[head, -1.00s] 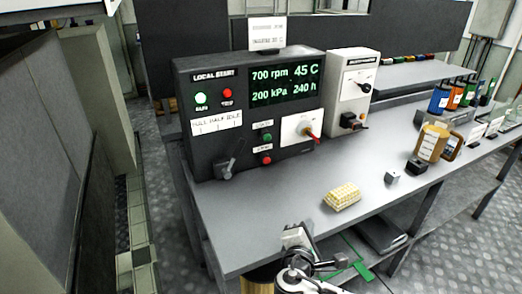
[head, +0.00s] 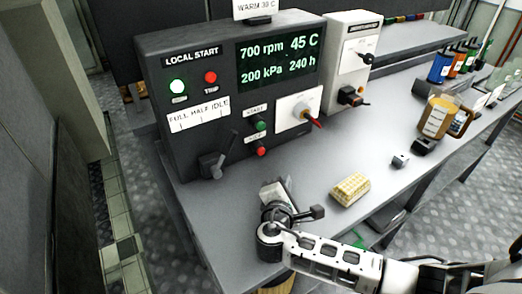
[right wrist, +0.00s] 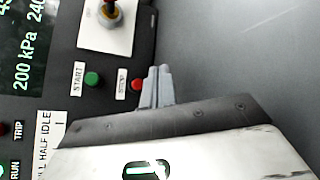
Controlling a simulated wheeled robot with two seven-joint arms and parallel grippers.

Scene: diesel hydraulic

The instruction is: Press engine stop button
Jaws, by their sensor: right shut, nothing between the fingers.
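The engine stop button is the red knob (head: 262,151) below the green start button (head: 260,125) on the dark local start panel (head: 225,110). In the right wrist view the red stop button (right wrist: 137,84) sits beside its STOP label, with the green start button (right wrist: 93,79) to its left. My right gripper (head: 275,188) is in front of the panel, over the bench. In the right wrist view its fingers (right wrist: 158,84) are shut and empty, just right of the red button in the picture. I cannot tell whether they touch it. My left gripper is not in view.
A black lever (head: 216,162) stands left of the buttons, and a red-handled switch (head: 312,119) stands to their right. A yellow checked block (head: 350,189) lies on the grey bench (head: 316,165). A jug (head: 436,118) stands further right. The bench between block and panel is clear.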

